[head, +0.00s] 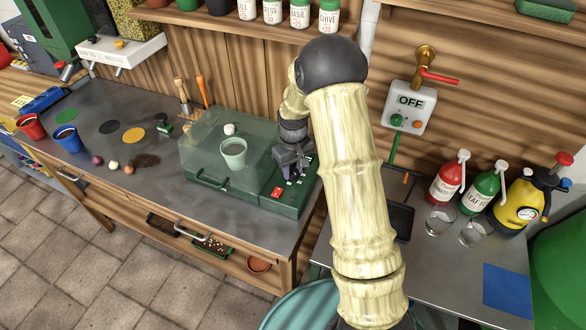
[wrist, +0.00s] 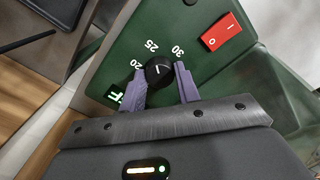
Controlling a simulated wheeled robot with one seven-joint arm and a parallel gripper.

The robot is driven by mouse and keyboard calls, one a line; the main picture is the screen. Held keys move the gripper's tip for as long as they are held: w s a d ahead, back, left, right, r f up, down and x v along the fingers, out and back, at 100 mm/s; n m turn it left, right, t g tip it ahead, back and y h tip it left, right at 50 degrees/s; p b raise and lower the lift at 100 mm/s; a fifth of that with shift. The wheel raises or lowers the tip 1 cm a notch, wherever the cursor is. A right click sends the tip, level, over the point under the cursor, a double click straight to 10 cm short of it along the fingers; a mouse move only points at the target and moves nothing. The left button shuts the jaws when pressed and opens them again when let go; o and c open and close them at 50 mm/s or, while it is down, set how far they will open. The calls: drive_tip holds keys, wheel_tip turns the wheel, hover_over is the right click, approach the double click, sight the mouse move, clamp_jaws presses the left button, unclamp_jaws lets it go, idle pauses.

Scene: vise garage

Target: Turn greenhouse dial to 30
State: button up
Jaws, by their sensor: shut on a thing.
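The greenhouse (head: 205,132) has a clear green-tinted cover over a dark green base, and stands on the grey workbench. Its control panel (wrist: 240,85) carries a black round dial (wrist: 158,76) with a small white mark and the labels 20, 25 and 30 around its far side. I cannot tell exactly which label the mark points at. My gripper (wrist: 160,73) has its purple fingers shut on the dial, one on each side. In the head view my gripper (head: 290,172) is at the panel, and the dial is hidden there.
A red rocker switch (wrist: 221,32) sits right of the dial, and a lit green display (wrist: 115,95) at its left. A pale green pot (head: 233,153) is under the cover. Red (head: 448,180) and green (head: 482,190) spray bottles stand on the right bench.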

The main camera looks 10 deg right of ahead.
sight(293, 171)
drive_tip(key=m, duration=0.5)
drive_tip(key=shift+r+m, duration=0.1)
drive_tip(key=shift+m, duration=0.2)
drive_tip(key=m+p, duration=0.1)
drive_tip(key=m, duration=0.4)
drive_tip(key=shift+m, duration=0.3)
drive_tip(key=o, duration=1)
wheel_tip(293, 171, up, 17)
drive_tip(key=shift+r+b, duration=0.15)
drive_tip(key=shift+b, duration=0.75)
